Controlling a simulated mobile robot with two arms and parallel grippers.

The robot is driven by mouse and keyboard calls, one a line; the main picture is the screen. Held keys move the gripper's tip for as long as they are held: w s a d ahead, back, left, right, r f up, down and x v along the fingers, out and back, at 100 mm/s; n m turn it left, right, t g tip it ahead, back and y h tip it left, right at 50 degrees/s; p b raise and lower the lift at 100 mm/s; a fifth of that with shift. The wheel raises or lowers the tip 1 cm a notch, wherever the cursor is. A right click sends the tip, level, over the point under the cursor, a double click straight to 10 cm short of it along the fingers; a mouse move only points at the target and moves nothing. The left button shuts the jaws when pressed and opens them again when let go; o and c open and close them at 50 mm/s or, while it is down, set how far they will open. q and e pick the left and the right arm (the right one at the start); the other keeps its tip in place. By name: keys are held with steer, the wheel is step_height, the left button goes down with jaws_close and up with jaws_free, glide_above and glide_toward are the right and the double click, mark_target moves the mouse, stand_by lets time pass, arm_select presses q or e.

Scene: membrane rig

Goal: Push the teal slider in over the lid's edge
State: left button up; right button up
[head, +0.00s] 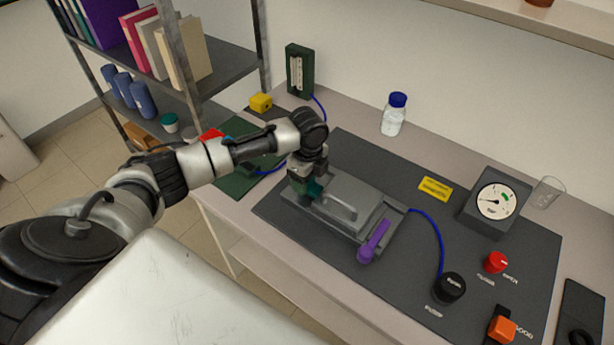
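The grey lid (357,192) with a raised bar handle (340,207) lies on the rig in the middle of the dark mat. A small part of the teal slider (314,189) shows at the lid's left end. My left gripper (303,188) points down right at the slider and covers most of it. I cannot tell whether its fingers touch or hold the slider. A purple lever (373,243) sits at the lid's right end. My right gripper is not in view.
Right of the lid are a black knob (449,287), a gauge (494,202), a red knob (495,262) and an orange switch (502,328). A blue-capped bottle (394,115) and a glass beaker (546,192) stand behind. A shelf rack (215,75) is at the left.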

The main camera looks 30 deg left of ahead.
arm_select(q)
steer(key=shift+a+r, duration=0.1)
steer(key=shift+r, duration=0.4)
step_height(320, 180, up, 10)
steer(key=shift+f+b, duration=0.1)
steer(key=shift+b, duration=1.05)
